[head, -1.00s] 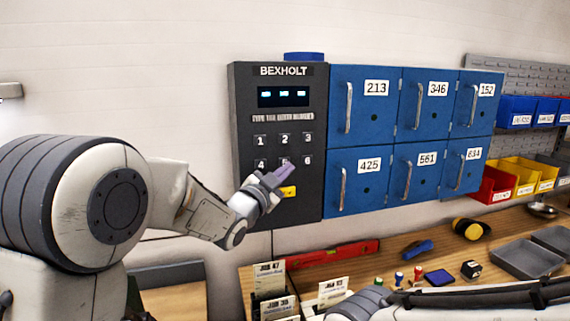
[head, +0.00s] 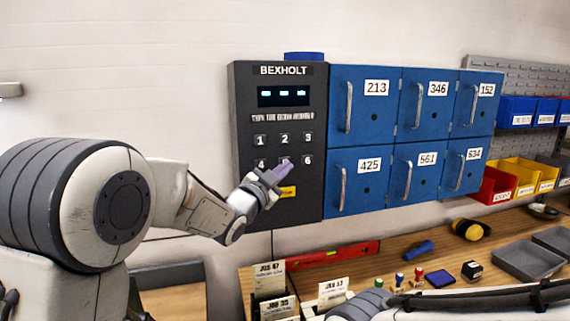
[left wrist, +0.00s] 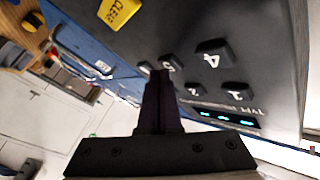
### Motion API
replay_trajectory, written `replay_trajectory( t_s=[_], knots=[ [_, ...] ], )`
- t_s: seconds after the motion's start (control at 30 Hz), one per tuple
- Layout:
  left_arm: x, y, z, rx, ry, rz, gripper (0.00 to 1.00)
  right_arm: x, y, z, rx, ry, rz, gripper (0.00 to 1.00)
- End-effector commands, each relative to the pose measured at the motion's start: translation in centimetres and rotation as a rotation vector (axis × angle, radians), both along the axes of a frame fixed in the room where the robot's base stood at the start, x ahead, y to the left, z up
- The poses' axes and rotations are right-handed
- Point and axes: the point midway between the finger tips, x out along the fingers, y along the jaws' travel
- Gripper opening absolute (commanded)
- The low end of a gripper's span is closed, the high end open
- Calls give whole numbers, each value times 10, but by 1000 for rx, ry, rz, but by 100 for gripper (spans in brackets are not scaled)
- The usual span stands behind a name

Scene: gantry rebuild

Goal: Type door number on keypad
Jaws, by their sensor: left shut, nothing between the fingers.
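The dark keypad panel (head: 240,105) labelled BEXHOLT is on the wall beside blue numbered doors. Its display (head: 283,95) shows three small lit dashes. My right gripper is not in view.
Blue doors carry labels 213 (head: 376,88), 346, 152, 425, 561 and 634. Below, the wooden bench (head: 400,265) holds a red level (head: 330,254), job cards (head: 269,281), stamps and grey trays. Bins hang at the right.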

Motion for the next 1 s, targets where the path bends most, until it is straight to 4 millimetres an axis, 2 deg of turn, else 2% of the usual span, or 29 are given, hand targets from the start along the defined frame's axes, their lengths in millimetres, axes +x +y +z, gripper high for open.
replay_trajectory(
  t_s=[0.77, 1.0],
  knots=[
    [6, 2, 0, 0, 0, 1, 0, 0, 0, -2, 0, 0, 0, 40],
    [-2, -1, -1, 0, -2, 0, 0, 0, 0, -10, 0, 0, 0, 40]
  ],
)
